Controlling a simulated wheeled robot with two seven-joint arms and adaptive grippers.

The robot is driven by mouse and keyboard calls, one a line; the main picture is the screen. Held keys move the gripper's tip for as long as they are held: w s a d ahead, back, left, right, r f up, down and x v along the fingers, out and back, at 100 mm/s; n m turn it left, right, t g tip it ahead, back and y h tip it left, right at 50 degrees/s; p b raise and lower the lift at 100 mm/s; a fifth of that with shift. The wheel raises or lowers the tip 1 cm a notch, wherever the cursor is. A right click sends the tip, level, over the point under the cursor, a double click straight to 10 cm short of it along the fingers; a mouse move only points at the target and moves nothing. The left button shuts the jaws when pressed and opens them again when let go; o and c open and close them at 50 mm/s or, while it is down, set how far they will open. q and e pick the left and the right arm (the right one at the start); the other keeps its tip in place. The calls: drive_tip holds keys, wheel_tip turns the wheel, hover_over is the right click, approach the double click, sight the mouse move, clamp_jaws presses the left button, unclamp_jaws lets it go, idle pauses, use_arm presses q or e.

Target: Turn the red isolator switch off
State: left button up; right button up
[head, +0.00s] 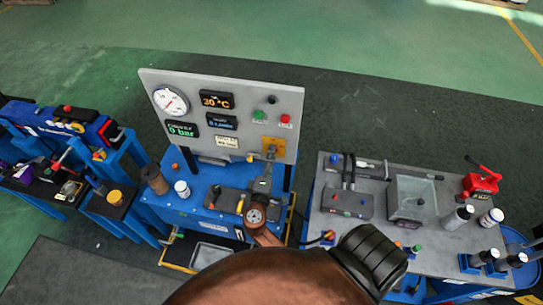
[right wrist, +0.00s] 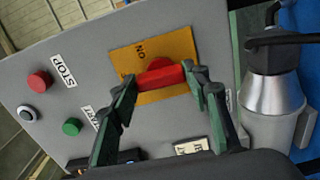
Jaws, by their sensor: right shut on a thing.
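The red isolator switch (right wrist: 160,76) sits on a yellow plate (right wrist: 180,47) marked "ON" on the grey panel. In the right wrist view its red handle lies nearly crosswise, slightly tilted. My right gripper (right wrist: 163,79) is shut on the handle, with one finger at each end. In the head view the yellow plate (head: 272,144) is at the panel's lower right, and my right gripper (head: 266,165) reaches it from below and partly hides the switch. My left gripper is not in view.
The panel (head: 220,78) also carries a round gauge (head: 171,101), displays, a green button (head: 260,115) and a red stop button (head: 285,119). A silver cylinder (right wrist: 272,105) is close beside the gripper.

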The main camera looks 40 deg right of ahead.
drive_tip(key=shift+n, duration=0.3)
drive_tip(key=o, duration=1.2)
drive_tip(key=shift+c, duration=0.2)
drive_tip(key=v, duration=0.7)
drive_tip(key=shift+a, duration=0.3)
drive_tip(key=shift+s, duration=0.1)
